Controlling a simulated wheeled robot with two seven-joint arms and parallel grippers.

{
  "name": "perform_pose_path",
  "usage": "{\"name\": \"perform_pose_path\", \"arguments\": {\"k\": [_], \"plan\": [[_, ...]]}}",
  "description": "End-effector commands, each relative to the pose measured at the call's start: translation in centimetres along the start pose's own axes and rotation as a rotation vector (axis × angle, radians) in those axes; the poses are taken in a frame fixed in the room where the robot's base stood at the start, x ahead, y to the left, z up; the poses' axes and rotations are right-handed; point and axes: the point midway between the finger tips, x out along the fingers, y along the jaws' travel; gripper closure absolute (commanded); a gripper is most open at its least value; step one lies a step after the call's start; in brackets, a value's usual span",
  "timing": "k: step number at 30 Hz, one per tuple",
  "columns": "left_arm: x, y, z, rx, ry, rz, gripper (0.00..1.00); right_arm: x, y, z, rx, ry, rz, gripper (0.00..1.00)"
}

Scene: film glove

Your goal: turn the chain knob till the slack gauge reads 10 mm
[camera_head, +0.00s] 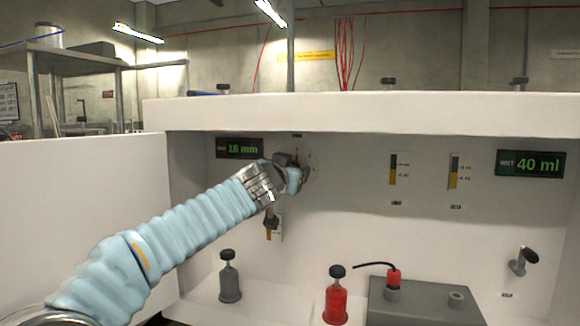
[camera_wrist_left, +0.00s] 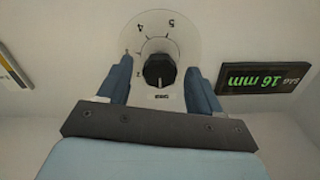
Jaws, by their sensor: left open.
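In the left wrist view, which looks upside down, a black knob (camera_wrist_left: 159,71) sits on a round pale dial plate (camera_wrist_left: 178,28) with numbers around it. The gauge (camera_wrist_left: 265,78) beside it reads 16 mm. The same gauge (camera_head: 240,148) shows in the head view, also at 16 mm. My left gripper (camera_wrist_left: 160,66) is open, with one blue finger on each side of the knob; gaps show between fingers and knob. In the head view my left gripper (camera_head: 296,178) is at the back panel and hides most of the knob. My right gripper is out of view.
A second display (camera_head: 531,164) reads 40 ml. A grey bottle (camera_head: 230,283), a red bottle (camera_head: 336,303) and a grey box (camera_head: 425,302) stand below. A black-capped fitting (camera_head: 523,261) is at right. An overhanging ledge (camera_head: 380,112) runs above.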

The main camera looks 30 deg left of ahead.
Motion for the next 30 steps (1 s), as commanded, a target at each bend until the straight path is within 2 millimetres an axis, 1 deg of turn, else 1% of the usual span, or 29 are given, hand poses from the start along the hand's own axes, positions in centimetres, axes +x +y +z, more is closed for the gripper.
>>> {"name": "perform_pose_path", "arguments": {"k": [7,8,18,25,30], "plan": [[0.1,0.02,0.05,0.0,0.0,0.0,0.35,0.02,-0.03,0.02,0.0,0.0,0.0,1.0],[0.1,0.02,0.05,0.0,0.0,0.0,0.38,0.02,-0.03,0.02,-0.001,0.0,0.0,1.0],[0.07,0.03,0.03,0.0,0.0,0.001,0.9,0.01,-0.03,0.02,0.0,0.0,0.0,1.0],[0.06,0.05,0.05,0.017,0.0,0.001,0.91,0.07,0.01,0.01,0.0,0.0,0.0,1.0],[0.07,0.09,0.1,0.077,0.0,0.001,0.91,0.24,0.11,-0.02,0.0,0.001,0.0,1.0]]}}
